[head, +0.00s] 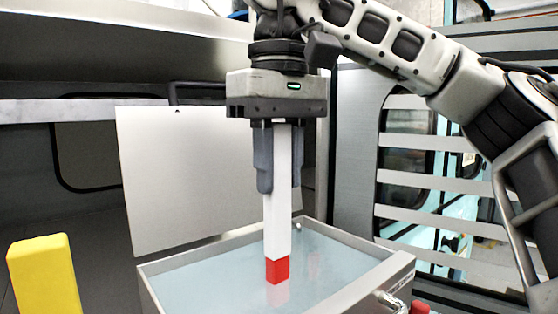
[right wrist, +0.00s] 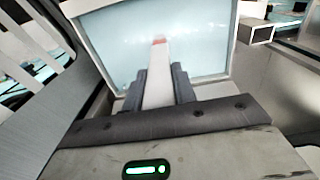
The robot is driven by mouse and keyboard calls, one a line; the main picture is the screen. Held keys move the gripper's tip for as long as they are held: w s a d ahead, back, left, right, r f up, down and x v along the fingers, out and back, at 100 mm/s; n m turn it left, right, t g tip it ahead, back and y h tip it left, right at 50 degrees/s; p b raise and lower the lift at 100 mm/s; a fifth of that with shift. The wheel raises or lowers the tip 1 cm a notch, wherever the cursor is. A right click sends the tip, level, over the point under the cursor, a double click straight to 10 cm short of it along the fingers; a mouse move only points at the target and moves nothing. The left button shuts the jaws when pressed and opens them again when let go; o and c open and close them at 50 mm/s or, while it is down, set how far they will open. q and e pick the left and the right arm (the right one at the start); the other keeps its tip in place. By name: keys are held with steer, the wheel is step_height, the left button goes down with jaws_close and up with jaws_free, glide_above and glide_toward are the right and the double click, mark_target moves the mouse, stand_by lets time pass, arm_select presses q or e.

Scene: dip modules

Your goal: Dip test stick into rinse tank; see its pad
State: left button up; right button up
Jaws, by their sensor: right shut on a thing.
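The test stick (head: 279,195) is a long white bar, nearly upright, with a red pad (head: 277,271) at its lower end. My right gripper (head: 279,188) is shut on its upper part, a finger on each side. The rinse tank (head: 395,272) is an open metal box of pale blue liquid. The red pad is inside the rim outline, at or just above the liquid, with a faint reflection below; I cannot tell whether it touches. In the right wrist view the stick (right wrist: 158,80) points away over the liquid, its red pad (right wrist: 159,40) small at the far end. My left gripper is not in view.
The tank's flat lid (head: 180,180) stands raised behind it. A yellow block (head: 44,275) stands at the left. A metal handle (head: 392,301) sticks out at the tank's front right, near a small red part (head: 420,307). A slatted wall panel is at the right.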

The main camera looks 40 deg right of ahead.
steer(key=shift+r+p, duration=0.6)
steer(key=shift+r, duration=4.7)
